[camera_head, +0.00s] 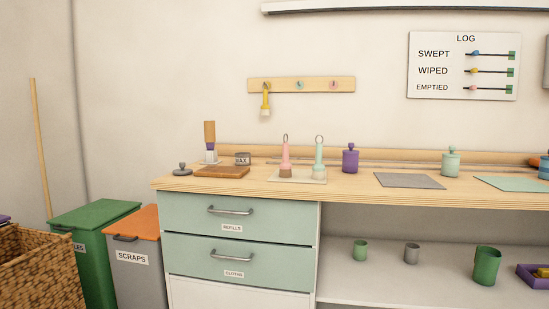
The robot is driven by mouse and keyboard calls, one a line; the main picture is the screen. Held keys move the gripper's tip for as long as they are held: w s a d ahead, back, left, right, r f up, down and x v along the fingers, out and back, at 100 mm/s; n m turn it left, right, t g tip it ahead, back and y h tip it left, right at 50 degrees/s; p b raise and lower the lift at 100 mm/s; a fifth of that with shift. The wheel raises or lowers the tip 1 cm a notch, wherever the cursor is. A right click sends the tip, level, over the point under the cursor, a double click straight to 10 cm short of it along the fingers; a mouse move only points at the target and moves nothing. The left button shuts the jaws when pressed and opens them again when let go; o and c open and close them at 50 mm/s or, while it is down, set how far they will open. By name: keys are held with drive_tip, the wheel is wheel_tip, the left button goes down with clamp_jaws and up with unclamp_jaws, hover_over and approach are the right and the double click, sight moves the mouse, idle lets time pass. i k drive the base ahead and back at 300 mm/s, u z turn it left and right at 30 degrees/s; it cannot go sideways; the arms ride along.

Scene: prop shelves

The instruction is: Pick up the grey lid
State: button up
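A small dark grey lid (182,170) with a round knob on top lies on the left end of the wooden counter (350,192). It is near the counter's left edge, left of a brown wooden board (222,172). Nothing covers it from this view. My gripper does not show in this view.
Behind the board stand a brush in a pale holder (210,156) and a small grey tin (243,158). Pink (286,160) and mint (319,158) brushes stand on a tray. Green (95,215) and orange-lidded (136,220) bins stand left of the drawers.

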sight(181, 172)
drive_tip(key=i, duration=0.9)
drive_tip(key=u, duration=0.75)
